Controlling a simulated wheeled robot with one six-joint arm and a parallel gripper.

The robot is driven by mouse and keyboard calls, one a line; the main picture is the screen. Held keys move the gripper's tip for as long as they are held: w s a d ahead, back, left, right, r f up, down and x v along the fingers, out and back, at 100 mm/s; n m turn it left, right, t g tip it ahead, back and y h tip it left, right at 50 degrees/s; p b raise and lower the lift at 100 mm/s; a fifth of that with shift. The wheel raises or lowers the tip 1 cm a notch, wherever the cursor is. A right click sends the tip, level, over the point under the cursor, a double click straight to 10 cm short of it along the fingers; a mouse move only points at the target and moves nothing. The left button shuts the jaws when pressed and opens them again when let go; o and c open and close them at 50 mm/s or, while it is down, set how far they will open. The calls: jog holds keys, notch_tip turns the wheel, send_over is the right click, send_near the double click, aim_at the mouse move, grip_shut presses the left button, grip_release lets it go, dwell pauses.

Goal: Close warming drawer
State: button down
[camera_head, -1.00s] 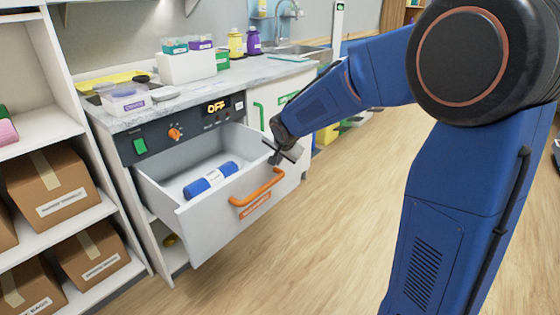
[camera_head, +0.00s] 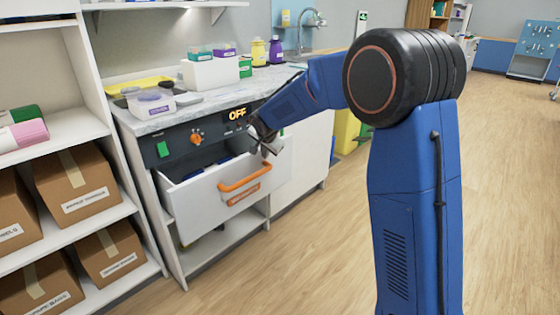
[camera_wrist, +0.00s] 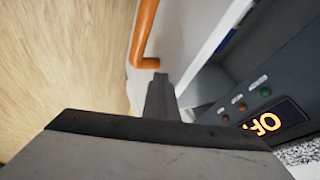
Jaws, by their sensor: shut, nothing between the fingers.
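The warming drawer (camera_head: 210,206) is a white drawer with an orange handle (camera_head: 245,177), below a dark control panel. It stands partly open, with a narrow gap at its top showing a bit of blue inside. My gripper (camera_head: 268,148) is shut and empty at the right end of the drawer front, near its top edge. I cannot tell exactly whether it touches the front. In the wrist view the shut fingers (camera_wrist: 160,85) point toward the drawer front, beside the orange handle (camera_wrist: 143,35), with the panel's lit display (camera_wrist: 272,122) at the right.
The panel has a green switch (camera_head: 163,149) and an orange knob (camera_head: 196,138). The countertop (camera_head: 180,118) above holds containers and bottles. A shelf with cardboard boxes (camera_head: 75,182) stands close at the left. The wooden floor (camera_head: 310,250) in front is clear.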

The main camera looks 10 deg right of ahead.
jog(key=w+a, duration=0.9)
jog(key=w, duration=0.4)
jog(key=shift+w+a+r, duration=0.15)
jog(key=shift+a+r, duration=0.05)
jog(key=shift+a, duration=0.15)
